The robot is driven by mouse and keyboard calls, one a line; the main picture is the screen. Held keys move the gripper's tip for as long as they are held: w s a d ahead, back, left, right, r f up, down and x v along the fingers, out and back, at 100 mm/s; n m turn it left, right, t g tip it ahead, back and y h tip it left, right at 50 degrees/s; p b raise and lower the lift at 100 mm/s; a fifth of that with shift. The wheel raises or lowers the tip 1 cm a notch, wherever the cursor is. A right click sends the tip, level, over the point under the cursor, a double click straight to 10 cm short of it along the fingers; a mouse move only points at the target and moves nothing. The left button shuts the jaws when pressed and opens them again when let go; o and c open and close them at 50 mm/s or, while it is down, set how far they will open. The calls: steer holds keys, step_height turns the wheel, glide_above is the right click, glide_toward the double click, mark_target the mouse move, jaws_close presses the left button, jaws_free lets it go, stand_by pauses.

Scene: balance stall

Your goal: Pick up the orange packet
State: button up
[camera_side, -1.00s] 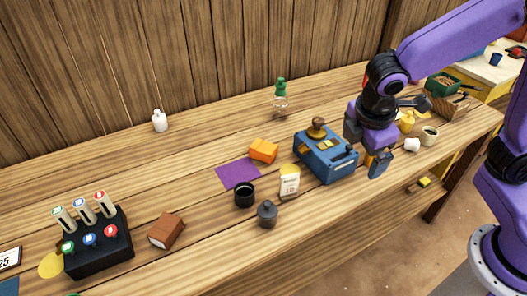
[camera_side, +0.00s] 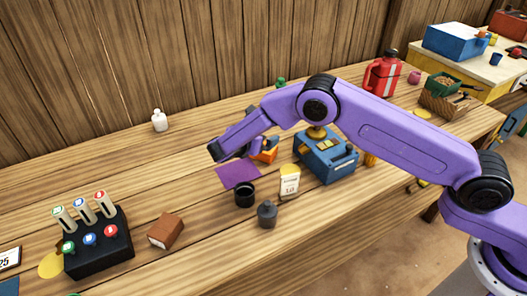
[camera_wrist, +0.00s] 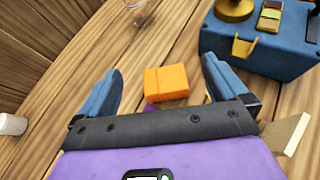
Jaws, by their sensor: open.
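The orange packet (camera_side: 267,154) lies on the wooden table, at the far right corner of a purple mat (camera_side: 237,175). My arm partly hides it in the side view. In the wrist view the orange packet (camera_wrist: 166,82) lies ahead, between the lines of my two fingers and nearer the right one. My gripper (camera_wrist: 158,88) is open and empty, with its blue fingertips wide apart. In the side view the gripper (camera_side: 240,150) is above the mat and beside the packet; its fingers are mostly hidden there.
A blue balance box (camera_side: 325,160) stands just right of the packet. A white card (camera_side: 290,184), black cup (camera_side: 244,194) and grey weight (camera_side: 267,214) stand in front. A clear bottle (camera_wrist: 137,10) is behind the packet. A white bottle (camera_side: 159,121) stands at the back left.

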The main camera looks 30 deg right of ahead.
steer(key=shift+n+h, duration=0.3)
steer(key=shift+h, duration=0.1)
steer(key=shift+w+d+f, duration=0.1)
steer(key=shift+w+f, duration=0.05)
steer(key=shift+f, duration=1.25)
steer(key=shift+w+f, duration=0.15)
steer(key=shift+f, duration=1.25)
steer(key=shift+w+d+f, duration=0.1)
steer(key=shift+w+f, duration=0.05)
steer(key=shift+f, duration=1.25)
steer(key=x, duration=0.5)
steer(key=shift+w+f, duration=0.1)
steer(key=c, duration=0.9)
